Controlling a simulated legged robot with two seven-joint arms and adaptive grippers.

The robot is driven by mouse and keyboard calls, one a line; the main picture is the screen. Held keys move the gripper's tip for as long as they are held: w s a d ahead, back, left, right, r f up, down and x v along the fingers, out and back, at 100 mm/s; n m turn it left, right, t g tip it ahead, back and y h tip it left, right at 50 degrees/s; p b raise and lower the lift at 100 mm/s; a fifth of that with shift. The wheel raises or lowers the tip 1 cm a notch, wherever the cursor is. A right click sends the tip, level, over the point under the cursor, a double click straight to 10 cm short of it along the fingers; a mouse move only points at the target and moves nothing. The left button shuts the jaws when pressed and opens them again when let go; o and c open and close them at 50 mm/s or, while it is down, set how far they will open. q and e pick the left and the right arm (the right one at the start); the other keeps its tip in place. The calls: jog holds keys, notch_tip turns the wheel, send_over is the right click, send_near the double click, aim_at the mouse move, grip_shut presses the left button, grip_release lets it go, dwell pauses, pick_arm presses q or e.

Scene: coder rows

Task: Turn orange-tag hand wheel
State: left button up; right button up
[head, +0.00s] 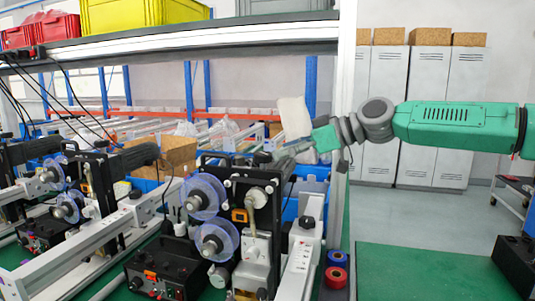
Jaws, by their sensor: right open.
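A black coder machine (258,222) stands in the middle of the near row, with two clear-blue reels (205,196) on its left side. A small orange tag (239,215) shows on its front. My right arm comes in from the right, and my right gripper (280,155) is open at the top rear of this coder, above the knob. Whether it touches the machine is unclear. My left gripper is out of view.
Another coder (95,180) stands to the left. A metal post (343,120) rises near my right wrist, and a shelf (180,40) with red and yellow crates runs overhead. Red and blue rolls (336,268) stand right of the coder. The green bench top (420,270) at right is mostly clear.

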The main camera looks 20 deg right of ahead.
aim_at(266, 153)
jog(key=shift+x, duration=1.1)
jog(key=a, duration=0.4)
jog(key=w+a, duration=0.1)
jog(key=shift+a, duration=0.4)
jog(key=shift+d+f, duration=0.1)
jog(key=shift+d, duration=0.2)
jog(key=c, duration=0.4)
jog(key=shift+w+d+f, duration=0.1)
jog(key=shift+d+f, duration=0.1)
jog(key=shift+d, duration=0.95)
jog(key=c, duration=0.8)
jog(key=shift+d, duration=0.15)
jog(key=shift+s+a+r, duration=0.2)
jog(key=shift+s+a, duration=0.05)
jog(key=shift+a, duration=0.15)
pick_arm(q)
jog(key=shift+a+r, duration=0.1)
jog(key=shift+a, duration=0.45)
pick_arm(e)
jog(key=shift+d, duration=0.1)
